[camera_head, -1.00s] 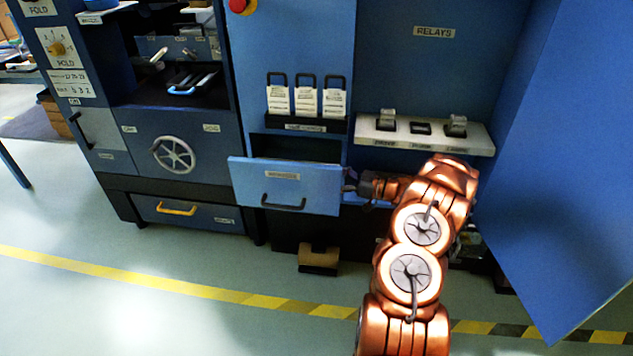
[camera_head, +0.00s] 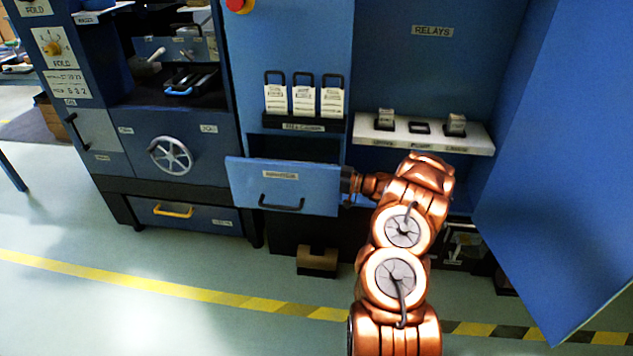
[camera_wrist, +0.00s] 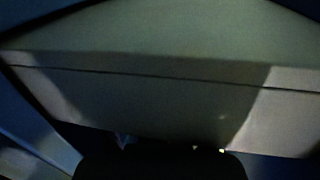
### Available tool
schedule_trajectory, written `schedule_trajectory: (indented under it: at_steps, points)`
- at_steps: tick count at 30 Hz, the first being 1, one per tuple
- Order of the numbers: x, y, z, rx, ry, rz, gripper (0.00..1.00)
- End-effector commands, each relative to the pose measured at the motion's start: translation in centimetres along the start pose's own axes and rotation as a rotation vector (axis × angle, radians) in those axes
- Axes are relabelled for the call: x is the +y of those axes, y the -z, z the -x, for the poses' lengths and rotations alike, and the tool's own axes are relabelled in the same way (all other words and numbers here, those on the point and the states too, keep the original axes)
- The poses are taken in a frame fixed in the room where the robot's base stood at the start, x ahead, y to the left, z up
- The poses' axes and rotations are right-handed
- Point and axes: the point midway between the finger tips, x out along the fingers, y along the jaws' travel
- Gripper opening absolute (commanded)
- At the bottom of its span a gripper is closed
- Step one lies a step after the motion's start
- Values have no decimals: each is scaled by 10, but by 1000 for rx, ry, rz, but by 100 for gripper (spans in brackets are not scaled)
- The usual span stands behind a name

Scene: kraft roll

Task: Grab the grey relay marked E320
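Two small grey relays stand in the pale shelf (camera_head: 475,142) under the RELAYS sign in the head view: a left one (camera_head: 386,118) and a right one (camera_head: 456,124). An empty-looking dark socket (camera_head: 419,128) lies between them. I cannot read E320 on either. My gripper (camera_head: 346,186) is at the right edge of the partly open blue drawer (camera_head: 250,187), below and left of the relays. Its fingers are too small and hidden to judge. The wrist view shows a dim pale surface (camera_wrist: 150,95) and a dark gripper silhouette at the bottom; no relay shows clearly there.
The drawer's inside is mostly hidden. Several white tags with black handles (camera_head: 304,100) hang above it. An open blue door (camera_head: 570,190) bounds the right side. A brown block (camera_head: 317,262) is on the floor below. A handwheel (camera_head: 170,155) is on the left cabinet.

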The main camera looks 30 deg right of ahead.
Motion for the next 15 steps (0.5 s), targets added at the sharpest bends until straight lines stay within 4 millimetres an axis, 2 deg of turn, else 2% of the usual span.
schedule_trajectory:
  at_steps: [2, 15]
  points:
    - [0, 0, 0, 0, 0, 0, 65]
    - [0, 0, 0, 0, 0, -1, 19]
